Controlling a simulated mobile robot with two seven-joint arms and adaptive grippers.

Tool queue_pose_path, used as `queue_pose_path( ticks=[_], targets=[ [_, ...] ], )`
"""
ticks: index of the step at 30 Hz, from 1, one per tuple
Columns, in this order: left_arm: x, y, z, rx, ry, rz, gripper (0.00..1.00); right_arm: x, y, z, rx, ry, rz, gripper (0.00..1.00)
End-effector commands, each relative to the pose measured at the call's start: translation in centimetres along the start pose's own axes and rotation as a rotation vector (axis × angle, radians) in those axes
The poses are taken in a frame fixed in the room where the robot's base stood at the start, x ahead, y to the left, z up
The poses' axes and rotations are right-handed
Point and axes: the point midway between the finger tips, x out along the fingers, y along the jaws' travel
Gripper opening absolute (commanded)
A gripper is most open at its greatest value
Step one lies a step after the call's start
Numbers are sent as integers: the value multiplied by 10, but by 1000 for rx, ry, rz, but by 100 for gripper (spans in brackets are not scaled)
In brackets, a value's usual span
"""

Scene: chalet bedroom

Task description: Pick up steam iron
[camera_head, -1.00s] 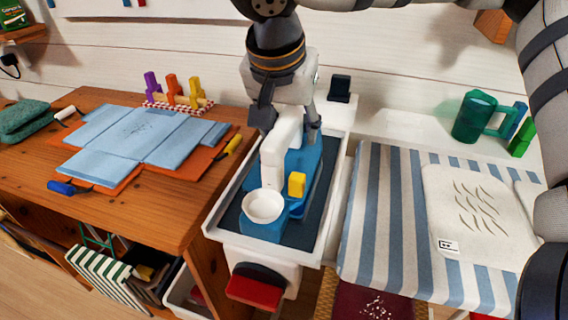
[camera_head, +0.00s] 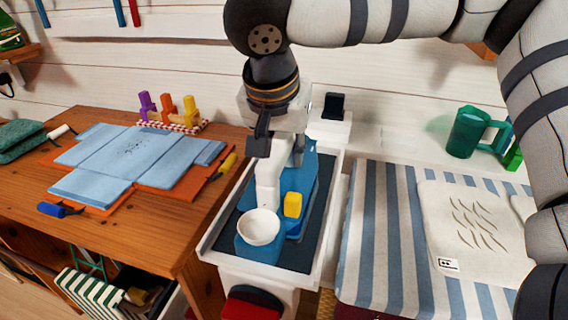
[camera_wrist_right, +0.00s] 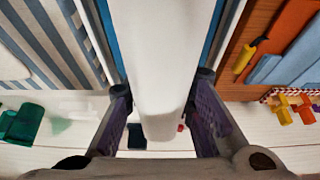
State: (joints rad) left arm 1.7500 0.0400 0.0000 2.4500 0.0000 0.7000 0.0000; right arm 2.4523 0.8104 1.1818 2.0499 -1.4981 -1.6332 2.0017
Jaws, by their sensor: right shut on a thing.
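The steam iron has a blue body (camera_head: 305,180), a white handle (camera_head: 267,182), a round white cap (camera_head: 258,227) and a yellow button (camera_head: 292,205). It is at the dark-bottomed white tray (camera_head: 328,235); I cannot tell whether it still touches the tray floor. My right gripper (camera_head: 278,152) is shut on the upper part of the handle. In the right wrist view, the white handle (camera_wrist_right: 165,70) lies between the fingers of the right gripper (camera_wrist_right: 165,115), with blue strips of the body on both sides. My left gripper is not in view.
To the left, a wooden desk (camera_head: 205,215) holds blue folded cloth (camera_head: 125,155) and coloured pegs (camera_head: 168,108). To the right are a striped board (camera_head: 375,250), a white cloth (camera_head: 470,225) and a green jug (camera_head: 467,132). A black item (camera_head: 334,105) stands behind the tray.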

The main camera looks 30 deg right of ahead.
Motion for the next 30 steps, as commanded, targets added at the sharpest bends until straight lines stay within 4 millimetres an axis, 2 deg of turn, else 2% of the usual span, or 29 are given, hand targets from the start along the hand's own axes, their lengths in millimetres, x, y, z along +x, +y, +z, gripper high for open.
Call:
queue_pose_path(
  ticks=[8, 14, 18, 21, 27, 30],
  targets=[
    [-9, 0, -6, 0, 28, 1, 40, -32, 0, -13, 6, 10, -10, 0],
    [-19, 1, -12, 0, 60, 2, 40, -72, -6, -3, 2, 15, -13, 0],
    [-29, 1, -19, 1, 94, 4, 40, -112, -12, 8, 6, 20, -17, 0],
    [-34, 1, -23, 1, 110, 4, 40, -132, -19, 29, 3, 19, -13, 0],
    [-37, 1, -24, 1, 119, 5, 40, -160, -30, 60, 4, 10, -8, 0],
    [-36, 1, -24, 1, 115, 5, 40, -168, -34, 69, 3, 7, -6, 0]
  ],
)
